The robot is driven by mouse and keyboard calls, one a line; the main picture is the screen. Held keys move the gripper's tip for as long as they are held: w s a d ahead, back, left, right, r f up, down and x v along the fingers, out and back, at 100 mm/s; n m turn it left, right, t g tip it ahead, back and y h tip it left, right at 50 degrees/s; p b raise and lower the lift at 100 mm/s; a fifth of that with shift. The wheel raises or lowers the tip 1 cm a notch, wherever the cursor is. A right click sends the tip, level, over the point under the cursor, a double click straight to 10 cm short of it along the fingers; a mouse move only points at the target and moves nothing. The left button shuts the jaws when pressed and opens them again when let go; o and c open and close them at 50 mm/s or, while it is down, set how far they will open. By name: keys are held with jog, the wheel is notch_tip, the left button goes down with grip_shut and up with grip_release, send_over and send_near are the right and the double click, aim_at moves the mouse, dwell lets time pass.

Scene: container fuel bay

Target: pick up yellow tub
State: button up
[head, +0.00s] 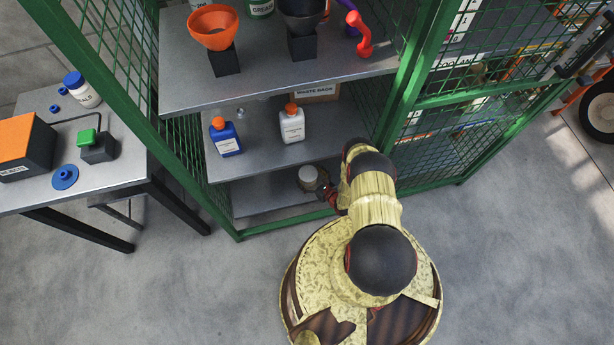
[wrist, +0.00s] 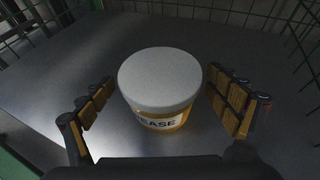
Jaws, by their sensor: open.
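The yellow tub (wrist: 165,119) stands upright on a grey metal shelf in the wrist view, with a pale lid and a label reading "EASE" in the visible part. My gripper (wrist: 168,104) is open, with one finger on each side of the tub. Gaps show between the fingers and the tub's sides. In the head view, the tub's pale lid (head: 308,174) shows on the lowest shelf, beside the end of my arm. My gripper (head: 327,190) is partly hidden there by the arm and the shelf above.
The lowest shelf (head: 262,194) sits inside a green mesh cage. The middle shelf above holds a blue bottle (head: 225,137) and a white bottle (head: 292,123). A green post (head: 405,90) stands right of my arm. A side table (head: 110,170) is at the left.

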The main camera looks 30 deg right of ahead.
jog(key=b+x, duration=0.2)
jog(key=x, duration=0.3)
jog(key=shift+w, duration=0.1)
jog(key=c, duration=0.4)
jog(key=c, duration=1.4)
